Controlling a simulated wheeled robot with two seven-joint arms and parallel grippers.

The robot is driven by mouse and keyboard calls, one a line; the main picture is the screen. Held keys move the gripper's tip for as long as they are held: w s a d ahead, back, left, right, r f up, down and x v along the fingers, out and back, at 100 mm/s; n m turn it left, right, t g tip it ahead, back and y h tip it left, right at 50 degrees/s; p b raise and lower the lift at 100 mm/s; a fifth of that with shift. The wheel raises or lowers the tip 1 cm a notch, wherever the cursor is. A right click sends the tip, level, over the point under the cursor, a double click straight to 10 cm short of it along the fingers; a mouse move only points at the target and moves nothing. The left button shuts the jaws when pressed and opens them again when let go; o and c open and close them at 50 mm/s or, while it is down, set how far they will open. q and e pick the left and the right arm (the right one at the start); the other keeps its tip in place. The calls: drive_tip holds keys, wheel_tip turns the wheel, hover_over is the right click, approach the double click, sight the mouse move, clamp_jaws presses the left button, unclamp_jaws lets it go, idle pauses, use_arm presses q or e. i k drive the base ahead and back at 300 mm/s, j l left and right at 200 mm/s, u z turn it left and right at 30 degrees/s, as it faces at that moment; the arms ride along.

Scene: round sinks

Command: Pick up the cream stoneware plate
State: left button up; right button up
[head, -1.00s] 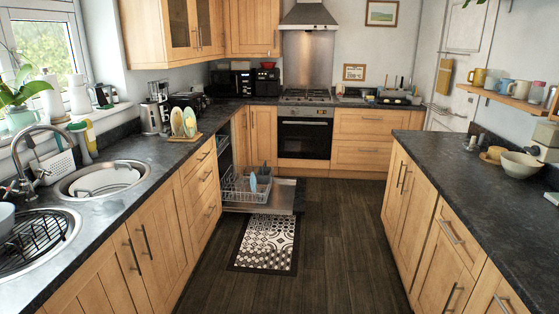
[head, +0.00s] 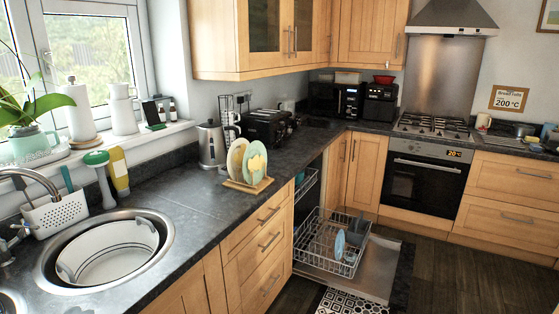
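A cream plate (head: 234,160), which looks like the stoneware plate, stands upright in a small wooden rack (head: 248,185) on the left counter. A pale green plate (head: 248,172) with a yellow patch stands beside it on the right and partly overlaps it. Neither of my grippers is in view.
A round sink (head: 60,268) holding a white tub (head: 110,253) is to the left of the rack. A kettle (head: 212,146) and black toaster (head: 265,126) stand behind it. The open dishwasher (head: 345,272) sticks out below, with a blue plate (head: 340,244) in its basket. Counter between sink and rack is clear.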

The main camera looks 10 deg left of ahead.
sight(236, 150)
drive_tip(key=i, duration=1)
drive_tip(key=i+u, duration=0.35)
drive_tip(key=u, duration=0.15)
drive_tip(key=i+l+u, duration=0.25)
drive_tip(key=u, duration=0.25)
